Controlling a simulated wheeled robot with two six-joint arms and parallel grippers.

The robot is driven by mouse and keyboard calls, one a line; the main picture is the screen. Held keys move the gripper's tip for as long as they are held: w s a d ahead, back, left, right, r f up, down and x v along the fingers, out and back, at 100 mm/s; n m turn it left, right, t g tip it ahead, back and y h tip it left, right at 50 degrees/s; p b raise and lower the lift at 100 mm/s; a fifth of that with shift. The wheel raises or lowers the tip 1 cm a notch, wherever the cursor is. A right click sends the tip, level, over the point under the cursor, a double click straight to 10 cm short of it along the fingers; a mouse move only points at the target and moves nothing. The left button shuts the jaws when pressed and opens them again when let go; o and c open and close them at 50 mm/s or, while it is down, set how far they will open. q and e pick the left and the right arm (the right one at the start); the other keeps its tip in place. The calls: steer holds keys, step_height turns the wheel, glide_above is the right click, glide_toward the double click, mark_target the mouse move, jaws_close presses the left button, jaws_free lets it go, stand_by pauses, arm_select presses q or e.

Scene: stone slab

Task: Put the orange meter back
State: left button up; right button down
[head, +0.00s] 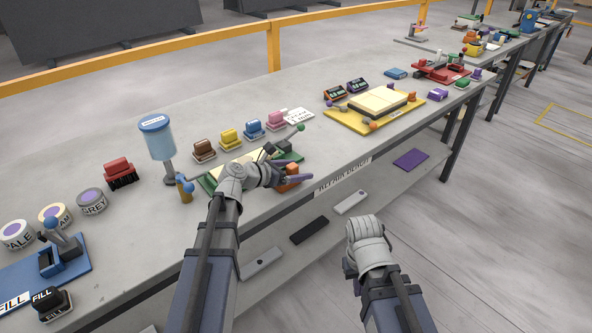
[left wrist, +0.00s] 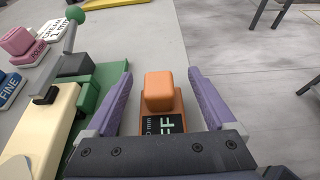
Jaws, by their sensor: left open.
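The orange meter (left wrist: 161,93) has a raised orange block and a black display with light lettering; it lies between the fingers of my left gripper (left wrist: 160,72) in the left wrist view. The purple fingers stand apart on either side of it, with a visible gap at each side. In the head view the orange meter (head: 291,172) is partly hidden by my left gripper (head: 292,168), by the bench's front edge beside the green station (head: 208,183). My right arm's wrist is in front of the bench; its fingers do not show.
The green station's lever with a green knob (left wrist: 75,15) stands left of my left gripper. Brown (head: 204,150), yellow (head: 230,139), blue (head: 254,129) and pink (head: 277,120) blocks stand behind. Two dark display units (head: 334,92) sit behind the yellow station (head: 345,118).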

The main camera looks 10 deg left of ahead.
arm_select(q)
steer(key=p+v, duration=0.4)
steer(key=v, duration=0.8)
steer(key=shift+p, duration=0.3)
steer(key=s+d+f+m+g, duration=0.4)
steer(key=d+f+m, duration=0.1)
steer(key=d+m, duration=0.4)
steer(key=s+d+f+m+g+y, duration=0.3)
steer(key=s+m, duration=0.4)
steer(key=m, duration=0.4)
steer(key=s+d+f+m+g+y, duration=0.4)
steer(key=s+d+f+m+y, duration=0.1)
steer(key=m, duration=0.7)
steer(key=shift+s+y, duration=0.8)
steer(key=shift+s, duration=0.1)
steer(key=shift+f, duration=0.1)
step_height(320, 180, up, 8)
steer(key=p, duration=0.8)
